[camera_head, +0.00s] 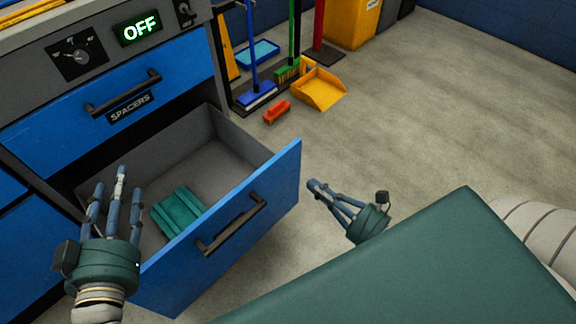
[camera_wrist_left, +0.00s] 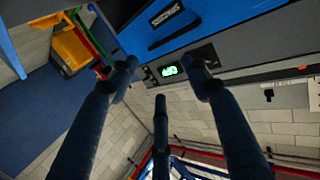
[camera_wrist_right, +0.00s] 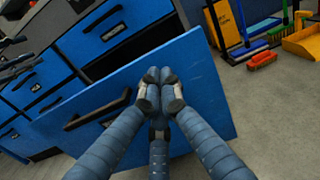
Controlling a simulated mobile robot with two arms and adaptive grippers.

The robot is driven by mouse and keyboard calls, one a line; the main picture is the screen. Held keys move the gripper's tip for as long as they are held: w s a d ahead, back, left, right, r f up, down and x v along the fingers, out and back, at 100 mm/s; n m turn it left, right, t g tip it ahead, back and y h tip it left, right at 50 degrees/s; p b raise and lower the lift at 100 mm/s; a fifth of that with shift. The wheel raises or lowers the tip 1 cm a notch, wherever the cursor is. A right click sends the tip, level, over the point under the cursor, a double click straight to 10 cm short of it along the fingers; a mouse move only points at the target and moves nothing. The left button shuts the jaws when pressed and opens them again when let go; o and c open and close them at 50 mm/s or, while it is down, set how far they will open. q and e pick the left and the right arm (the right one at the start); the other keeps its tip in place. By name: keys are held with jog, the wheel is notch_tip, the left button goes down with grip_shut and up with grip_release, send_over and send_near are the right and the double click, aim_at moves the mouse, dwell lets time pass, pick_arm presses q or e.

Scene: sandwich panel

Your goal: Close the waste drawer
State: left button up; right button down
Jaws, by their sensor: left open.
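A shut drawer labelled SPACERS (camera_head: 130,107) is above, below a panel with a lit OFF display (camera_head: 139,28). Brooms (camera_head: 257,95), a red brush (camera_head: 277,111) and a yellow dustpan (camera_head: 320,90) stand behind. The floor (camera_head: 430,110) to the right is clear.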

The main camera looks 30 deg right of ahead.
aim_at(280, 160)
jog(key=b+x, duration=0.1)
jog(key=x, duration=0.8)
pick_arm(q)
notch_tip(280, 160, up, 9)
jog(key=d+t+h, duration=0.1)
jog(key=t, duration=0.3)
jog(key=shift+s, duration=0.15)
pick_arm(e)
jog(key=shift+w+a, duration=0.15)
jog(key=shift+w, duration=0.25)
pick_arm(q)
jog(key=shift+f, duration=0.1)
